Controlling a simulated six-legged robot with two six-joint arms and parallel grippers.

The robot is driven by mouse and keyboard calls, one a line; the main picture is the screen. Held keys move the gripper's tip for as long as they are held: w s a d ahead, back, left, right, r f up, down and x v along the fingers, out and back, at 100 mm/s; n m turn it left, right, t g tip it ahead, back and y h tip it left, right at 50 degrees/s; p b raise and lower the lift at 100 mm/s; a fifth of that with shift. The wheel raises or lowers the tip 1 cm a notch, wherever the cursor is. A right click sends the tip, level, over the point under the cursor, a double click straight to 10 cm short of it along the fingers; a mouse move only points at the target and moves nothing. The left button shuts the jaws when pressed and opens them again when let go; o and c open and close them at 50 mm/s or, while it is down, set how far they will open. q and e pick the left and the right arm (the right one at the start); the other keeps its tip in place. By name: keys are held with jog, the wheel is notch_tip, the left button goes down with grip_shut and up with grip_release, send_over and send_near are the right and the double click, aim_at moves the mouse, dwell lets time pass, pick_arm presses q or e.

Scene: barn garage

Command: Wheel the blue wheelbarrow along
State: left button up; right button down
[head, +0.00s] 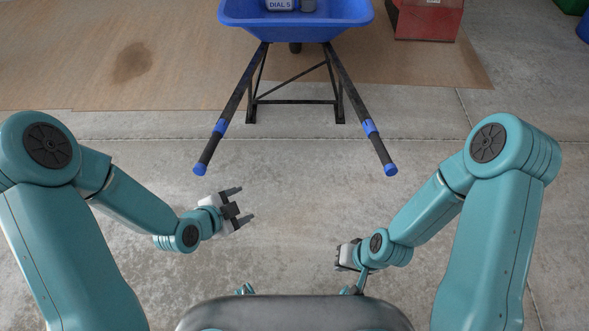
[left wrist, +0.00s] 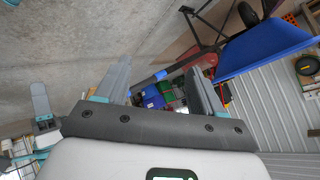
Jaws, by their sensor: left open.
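The blue wheelbarrow (head: 297,32) stands at the top of the head view, its tray cut by the top edge. Its two dark handles, left (head: 223,125) and right (head: 373,130), slope towards me and end in black grips with blue tips. My left gripper (head: 246,203) is open and empty, just below and right of the left grip, apart from it. My right gripper (head: 343,257) hangs lower, well below the right grip; its fingers are mostly hidden. In the left wrist view the blue tray (left wrist: 262,46) appears tilted, beyond the open left jaws (left wrist: 162,85).
A container marked "DIAL 5" (head: 281,5) and a grey item (head: 308,5) sit in the tray. A brown sheet (head: 160,60) covers the floor behind. A red box (head: 427,20) stands right of the wheelbarrow. Bare concrete (head: 295,180) lies clear between the handles and me.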

pick_arm(q)
jog(key=w+a+f+m+t+b, duration=0.2)
jog(key=w+a+m+t+b, duration=0.4)
jog(key=b, duration=0.5)
jog(key=n+t+y+b, duration=0.1)
jog(key=t+y+b, duration=0.15)
jog(key=b, duration=1.05)
send_near(204, 162)
jog(key=w+p, duration=0.1)
jog(key=w+f+g+p, duration=0.1)
jog(key=w, duration=0.1)
jog(key=shift+f+y, duration=0.1)
jog(key=shift+y, duration=0.15)
jog(key=b+x, duration=0.3)
jog(key=x, duration=0.3)
jog(key=shift+w+f+b, duration=0.15)
jog(key=shift+b, duration=0.2)
jog(key=shift+w+b, duration=0.3)
jog(key=shift+w, duration=0.55)
pick_arm(e)
notch_tip(204, 162, down, 28)
jog(key=w+d, duration=0.1)
jog(key=w, duration=0.1)
jog(key=shift+w+d+f+t, duration=0.15)
jog(key=shift+d+f+t, duration=0.1)
jog(key=shift+t, duration=0.15)
jog(key=c, duration=1.8)
grip_release()
